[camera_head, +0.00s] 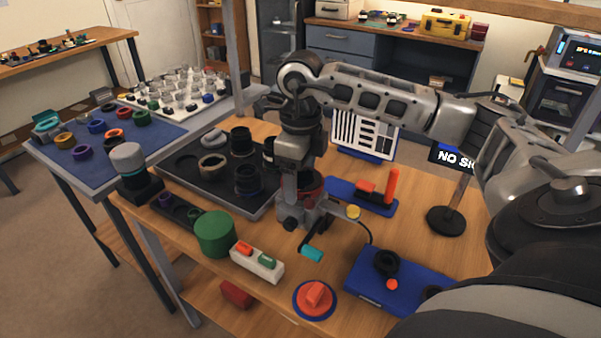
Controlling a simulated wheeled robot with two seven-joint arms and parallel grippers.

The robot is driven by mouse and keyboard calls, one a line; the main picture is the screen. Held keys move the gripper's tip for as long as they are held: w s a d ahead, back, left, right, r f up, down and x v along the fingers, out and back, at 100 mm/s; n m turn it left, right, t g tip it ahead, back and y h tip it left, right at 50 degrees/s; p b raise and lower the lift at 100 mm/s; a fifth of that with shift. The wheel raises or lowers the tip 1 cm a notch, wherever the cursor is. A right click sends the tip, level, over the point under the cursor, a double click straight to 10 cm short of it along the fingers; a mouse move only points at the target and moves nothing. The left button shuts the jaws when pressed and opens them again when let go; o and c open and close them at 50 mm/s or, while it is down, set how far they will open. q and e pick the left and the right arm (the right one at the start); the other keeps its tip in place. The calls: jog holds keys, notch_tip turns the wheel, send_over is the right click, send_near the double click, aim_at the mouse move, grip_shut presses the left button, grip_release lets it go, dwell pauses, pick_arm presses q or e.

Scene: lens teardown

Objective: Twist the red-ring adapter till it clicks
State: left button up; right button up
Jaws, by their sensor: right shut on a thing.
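My right gripper (299,212) reaches down over the middle of the wooden table, at the right edge of the dark tray. A dark round piece with a dark red band (312,184), which looks like the red-ring adapter, sits at the fingers. The gripper is shut on it, and the fingers and wrist hide much of it. I cannot tell how the ring is turned or what lies beneath it. My left gripper is not in view.
The dark tray (183,177) holds several lens rings. Close by stand a green cylinder (215,234), a white block with red and green parts (257,262), a red knob on a blue disc (315,297), a blue box (377,292) and a blue-based red stand (393,190).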

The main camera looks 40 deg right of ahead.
jog(key=m, duration=0.2)
jog(key=shift+m, duration=0.3)
jog(key=shift+m, duration=0.6)
jog(key=shift+c, duration=1)
jog(key=o, duration=1.3)
